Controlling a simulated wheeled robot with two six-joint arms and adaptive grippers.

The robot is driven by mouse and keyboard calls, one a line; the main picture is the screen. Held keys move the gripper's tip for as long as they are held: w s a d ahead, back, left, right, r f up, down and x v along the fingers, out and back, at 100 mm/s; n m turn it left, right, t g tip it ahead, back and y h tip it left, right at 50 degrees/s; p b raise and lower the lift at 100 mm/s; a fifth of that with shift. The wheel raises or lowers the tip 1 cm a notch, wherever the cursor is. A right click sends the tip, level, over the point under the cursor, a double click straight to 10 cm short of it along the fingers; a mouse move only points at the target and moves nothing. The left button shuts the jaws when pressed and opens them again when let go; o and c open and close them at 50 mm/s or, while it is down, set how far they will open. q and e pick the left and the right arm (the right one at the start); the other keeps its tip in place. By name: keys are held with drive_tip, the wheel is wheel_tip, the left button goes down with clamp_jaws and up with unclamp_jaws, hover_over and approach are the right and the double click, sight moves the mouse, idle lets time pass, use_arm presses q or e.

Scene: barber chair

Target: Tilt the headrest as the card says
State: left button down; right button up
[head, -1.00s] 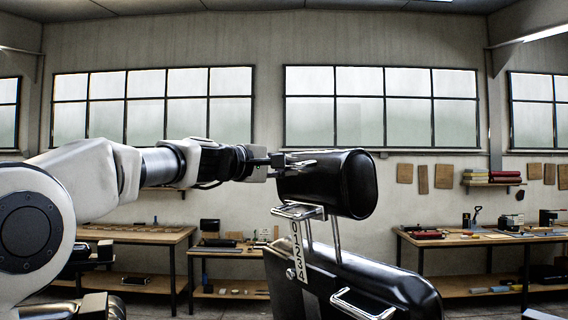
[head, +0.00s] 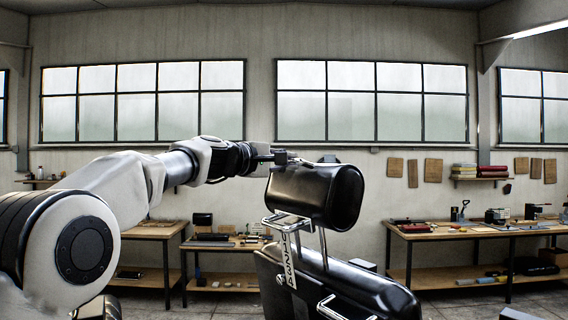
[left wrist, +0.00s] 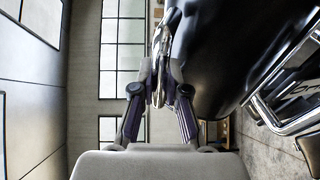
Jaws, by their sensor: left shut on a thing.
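The black padded headrest (head: 315,195) stands on metal posts above the black chair back (head: 340,284). A pale plate with numbers (head: 288,262) hangs beside the posts; its digits are small and slanted. My left gripper (head: 283,158) is at the upper left edge of the headrest. In the left wrist view, its fingers (left wrist: 160,82) are closed on a shiny metal part (left wrist: 163,50) beside the headrest's black side (left wrist: 220,50). The exact shape of that part is partly hidden by the fingers. I see no card. My right gripper is not in view.
A workbench (head: 480,231) with tools stands at the right. Other benches (head: 215,246) stand behind my left arm. A wall shelf (head: 480,178) holds folded goods. A chrome bracket (head: 345,308) shows low on the chair back. Space above the headrest is clear.

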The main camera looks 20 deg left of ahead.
use_arm(q)
drive_tip(key=shift+w+d+r, duration=0.1)
drive_tip(key=shift+d+r, duration=0.1)
idle(0.3)
drive_tip(key=c, duration=1.2)
unclamp_jaws()
drive_tip(key=shift+d, duration=0.2)
drive_tip(key=shift+s+a, duration=0.35)
drive_tip(key=shift+a, duration=0.05)
drive_tip(key=v, duration=1)
drive_tip(key=shift+s, duration=0.45)
